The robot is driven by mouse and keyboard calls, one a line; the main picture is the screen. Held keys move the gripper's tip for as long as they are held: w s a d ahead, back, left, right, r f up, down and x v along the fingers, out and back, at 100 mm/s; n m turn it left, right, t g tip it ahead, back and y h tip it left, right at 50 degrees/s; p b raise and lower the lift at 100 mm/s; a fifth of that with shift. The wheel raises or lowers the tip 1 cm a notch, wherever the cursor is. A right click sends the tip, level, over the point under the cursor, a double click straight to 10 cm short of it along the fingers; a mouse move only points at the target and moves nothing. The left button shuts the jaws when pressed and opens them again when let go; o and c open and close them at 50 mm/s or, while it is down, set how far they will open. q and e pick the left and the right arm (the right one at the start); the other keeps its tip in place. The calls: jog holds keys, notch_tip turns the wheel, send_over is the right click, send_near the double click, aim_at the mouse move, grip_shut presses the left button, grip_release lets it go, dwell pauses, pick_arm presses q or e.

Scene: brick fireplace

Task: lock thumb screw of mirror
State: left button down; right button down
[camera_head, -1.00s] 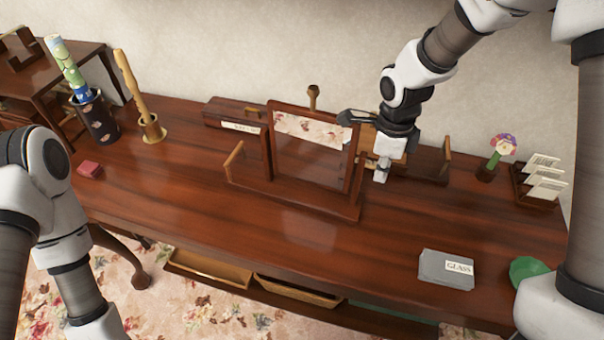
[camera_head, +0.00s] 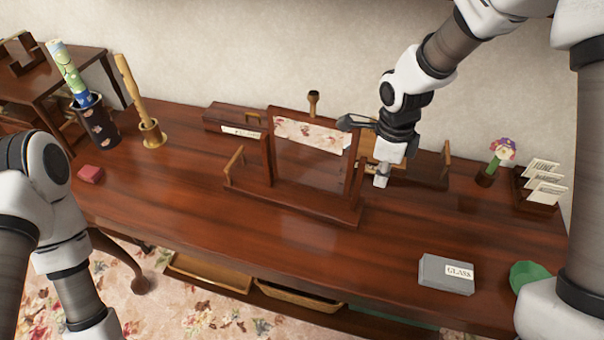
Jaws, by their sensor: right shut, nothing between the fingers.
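The mirror (camera_head: 307,168) stands upright in a dark wooden frame on a wooden base (camera_head: 290,202), in the middle of the table. Its glass reflects the table and, at the top, a strip of the flowered carpet. My right gripper (camera_head: 380,181) points down just right of the frame's right post (camera_head: 355,172). It is shut and empty. The thumb screw cannot be made out; the gripper and wrist cover the area beside the right post. My left arm (camera_head: 62,240) is at the left edge, and its gripper is out of view.
A grey box labelled GLASS (camera_head: 446,274) and a green dish (camera_head: 528,273) are at the front right. A card rack (camera_head: 535,205) and a flower ornament (camera_head: 485,177) stand at the right. A red block (camera_head: 91,174) lies left. The table's front centre is clear.

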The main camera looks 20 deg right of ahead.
dwell(0.3)
jog(key=shift+w+d+p, duration=0.3)
jog(key=shift+w+d, duration=0.35)
jog(key=shift+w, duration=0.2)
jog(key=shift+w+d+p, duration=0.3)
jog(key=shift+w+d, duration=0.3)
jog(key=shift+w, duration=0.25)
jog(key=shift+r, duration=0.1)
jog(key=shift+s+a+r+p, duration=0.15)
jog(key=shift+s+r+p, duration=0.05)
jog(key=shift+r+p, duration=0.4)
jog(key=shift+s+a+r+p, duration=0.1)
jog(key=shift+s+r+p, duration=0.05)
jog(key=shift+r+p, duration=0.45)
jog(key=shift+r, duration=0.1)
jog(key=shift+w, duration=0.15)
jog(key=shift+w+d, duration=0.4)
jog(key=shift+w, duration=0.05)
